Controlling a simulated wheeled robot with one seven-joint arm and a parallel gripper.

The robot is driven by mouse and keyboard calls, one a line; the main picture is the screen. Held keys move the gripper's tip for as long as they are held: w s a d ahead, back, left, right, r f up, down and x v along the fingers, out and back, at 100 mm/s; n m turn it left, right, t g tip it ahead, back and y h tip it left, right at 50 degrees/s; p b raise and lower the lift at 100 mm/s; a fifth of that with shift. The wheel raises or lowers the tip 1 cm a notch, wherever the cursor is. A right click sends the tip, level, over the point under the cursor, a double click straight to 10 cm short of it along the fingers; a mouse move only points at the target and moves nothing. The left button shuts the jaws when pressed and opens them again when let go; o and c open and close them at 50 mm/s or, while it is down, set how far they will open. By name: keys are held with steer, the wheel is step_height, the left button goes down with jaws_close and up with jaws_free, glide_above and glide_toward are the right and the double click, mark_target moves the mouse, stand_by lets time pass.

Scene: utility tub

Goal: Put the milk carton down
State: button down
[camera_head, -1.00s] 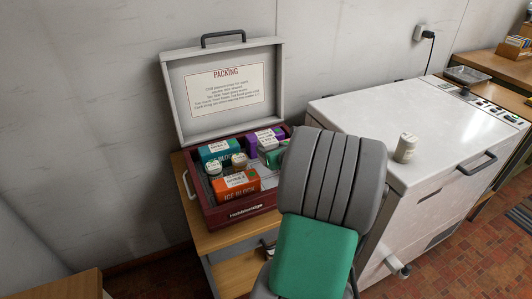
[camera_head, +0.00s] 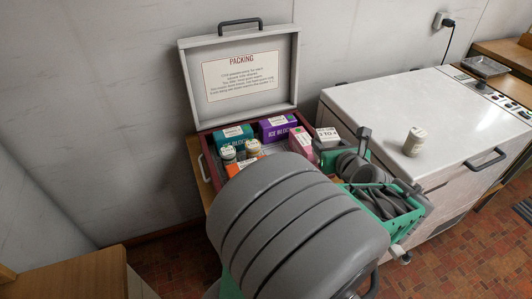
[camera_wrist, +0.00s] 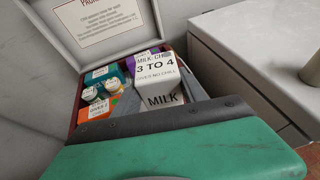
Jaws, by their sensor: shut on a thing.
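The white milk carton, labelled "MILK" and "3 TO 4", is large in the wrist view (camera_wrist: 156,68). My gripper (camera_wrist: 158,85) is shut on it, with a grey finger on each side. In the head view the carton's labelled top (camera_head: 327,134) shows at the right edge of the open packing box (camera_head: 203,170). My gripper's dark finger (camera_head: 363,140) is to its right. The carton's lower part is hidden in the head view. I cannot tell how high it is held or whether it touches anything.
In the box are a teal ice block (camera_head: 232,138), a purple ice block (camera_head: 277,128), a pink carton (camera_head: 301,143), small jars (camera_head: 228,154) and an orange block (camera_head: 247,147). The raised lid (camera_head: 240,75) stands behind. A white chest freezer (camera_head: 385,105) with a jar (camera_head: 414,141) stands right.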

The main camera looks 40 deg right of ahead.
steer(key=w+a+f+n+t+y, duration=0.1)
steer(key=w+a+f+n+y, duration=0.15)
steer(key=a, duration=0.75)
steer(key=w+d+f, duration=0.1)
steer(key=w+d, duration=0.1)
steer(key=w+d+f+b, duration=0.1)
steer(key=w+f, duration=0.1)
steer(key=w+d+f+b, duration=0.1)
steer(key=w+d+f, duration=0.1)
steer(key=w, duration=0.1)
steer(key=shift+d+f, duration=0.2)
steer(key=shift+d, duration=0.1)
steer(key=w+d+f, duration=0.1)
steer(key=w+d+f+b, duration=0.1)
steer(key=f, duration=0.1)
steer(key=w+d+f+b, duration=0.1)
steer(key=f, duration=0.1)
steer(key=shift+w+f, duration=0.15)
steer(key=shift+w, duration=0.05)
step_height(320, 180, down, 3)
steer(key=shift+f+b, duration=0.1)
steer(key=shift+b, duration=0.4)
